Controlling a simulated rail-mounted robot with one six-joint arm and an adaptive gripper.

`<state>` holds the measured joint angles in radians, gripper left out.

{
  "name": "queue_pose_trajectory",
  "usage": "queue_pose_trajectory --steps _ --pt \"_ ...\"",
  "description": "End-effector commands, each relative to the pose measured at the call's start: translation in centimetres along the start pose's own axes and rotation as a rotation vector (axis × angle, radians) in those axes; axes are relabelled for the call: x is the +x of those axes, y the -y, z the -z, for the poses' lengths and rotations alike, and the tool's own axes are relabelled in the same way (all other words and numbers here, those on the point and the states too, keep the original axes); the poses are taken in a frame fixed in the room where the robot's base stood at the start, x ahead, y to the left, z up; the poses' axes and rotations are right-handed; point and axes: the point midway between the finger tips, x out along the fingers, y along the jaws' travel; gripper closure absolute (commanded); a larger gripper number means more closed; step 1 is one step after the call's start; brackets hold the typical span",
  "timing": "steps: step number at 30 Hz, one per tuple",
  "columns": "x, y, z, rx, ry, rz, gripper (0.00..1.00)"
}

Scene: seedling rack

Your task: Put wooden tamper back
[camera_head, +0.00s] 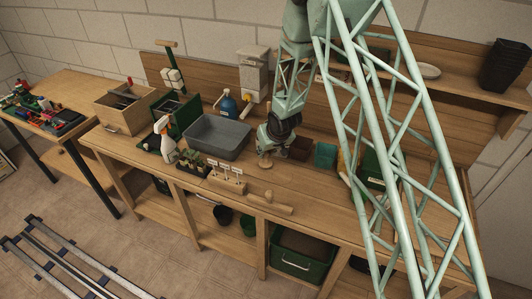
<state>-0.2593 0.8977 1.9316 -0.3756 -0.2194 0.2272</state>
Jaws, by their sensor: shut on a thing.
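My gripper (268,148) hangs over the middle of the workbench (318,192), pointing down, its fingers small and dark. Just below it shows a pale round wooden disc (265,164), which looks like the base of the wooden tamper; its upper part is hidden by the gripper. My gripper is shut on it. The disc is close to the bench top; I cannot tell whether it touches. A wooden piece with a rod-like shape (270,203) lies at the bench's front edge, in front of the gripper.
A grey tub (217,138), a spray bottle (165,140), a seedling tray (192,164) and a wooden block with white labels (228,180) stand left of my gripper. A dark brown container (300,149) and a teal packet (325,156) stand close on its right. My arm's lattice hides the bench's right part.

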Motion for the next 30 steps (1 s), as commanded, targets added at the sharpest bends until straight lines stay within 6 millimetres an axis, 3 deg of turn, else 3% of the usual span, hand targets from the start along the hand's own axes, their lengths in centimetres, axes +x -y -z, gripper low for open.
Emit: queue_pose_trajectory --steps 13,14,18,30 --pt "0.31 0.00 -0.18 0.000 0.000 0.000 0.90" --pt "0.32 0.00 -0.20 0.000 0.000 0.000 0.81" --pt "0.26 0.00 -0.16 0.000 0.000 0.000 0.68" --pt "0.16 0.00 -0.11 0.000 0.000 0.000 0.68"
